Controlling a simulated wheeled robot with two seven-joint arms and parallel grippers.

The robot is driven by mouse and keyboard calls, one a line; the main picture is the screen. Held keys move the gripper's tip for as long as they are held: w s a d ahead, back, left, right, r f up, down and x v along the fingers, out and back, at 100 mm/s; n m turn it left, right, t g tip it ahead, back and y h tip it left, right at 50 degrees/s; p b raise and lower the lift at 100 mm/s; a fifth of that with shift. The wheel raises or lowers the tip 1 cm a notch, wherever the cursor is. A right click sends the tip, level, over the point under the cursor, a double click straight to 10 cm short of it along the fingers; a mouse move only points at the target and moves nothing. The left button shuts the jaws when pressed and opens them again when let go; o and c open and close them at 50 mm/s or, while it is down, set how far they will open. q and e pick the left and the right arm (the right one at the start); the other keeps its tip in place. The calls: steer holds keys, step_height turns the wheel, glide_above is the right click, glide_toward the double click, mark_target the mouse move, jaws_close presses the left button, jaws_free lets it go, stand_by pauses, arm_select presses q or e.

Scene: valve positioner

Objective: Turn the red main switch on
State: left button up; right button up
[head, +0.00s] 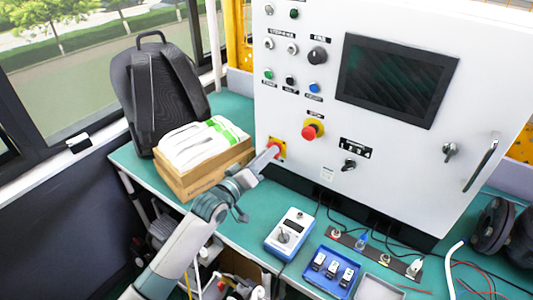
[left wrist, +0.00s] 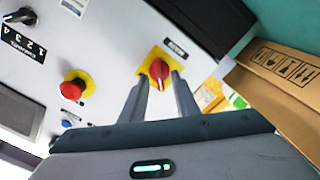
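The red main switch (left wrist: 158,72) is a rotary knob on a yellow square plate, with a white mark on its grip, in the left wrist view. In the head view its yellow plate (head: 280,146) shows at the lower left of the white cabinet front, with the knob partly hidden by my gripper. My left gripper (head: 268,157) is right in front of it. In the left wrist view my left gripper's fingers (left wrist: 159,84) are apart, one on each side of the knob; I cannot tell whether they touch it. My right gripper is not in view.
A red emergency button (head: 312,130) on yellow sits to the right of the switch. A cardboard box (head: 203,172) with white packets and a black backpack (head: 160,90) stand left of the cabinet. A blue meter (head: 290,233) and blue tray (head: 331,270) lie on the green bench.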

arm_select(q)
steer(key=shift+w+d, duration=0.15)
steer(key=shift+w, duration=0.05)
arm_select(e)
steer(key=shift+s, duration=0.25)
arm_select(q)
steer(key=shift+c, duration=0.7)
jaws_close()
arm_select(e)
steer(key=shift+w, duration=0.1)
arm_select(q)
steer(key=shift+m, duration=0.3)
steer(key=m, duration=0.5)
steer(key=m+p, duration=0.1)
steer(key=m, duration=0.5)
steer(key=m+p, duration=0.1)
steer(key=m, duration=0.5)
steer(key=shift+s+d, duration=0.2)
steer(key=shift+d, duration=0.05)
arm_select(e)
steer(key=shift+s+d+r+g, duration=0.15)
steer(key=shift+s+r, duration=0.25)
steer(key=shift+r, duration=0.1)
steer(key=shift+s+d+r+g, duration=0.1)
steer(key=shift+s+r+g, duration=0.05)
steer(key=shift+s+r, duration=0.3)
arm_select(q)
steer(key=shift+m, duration=0.3)
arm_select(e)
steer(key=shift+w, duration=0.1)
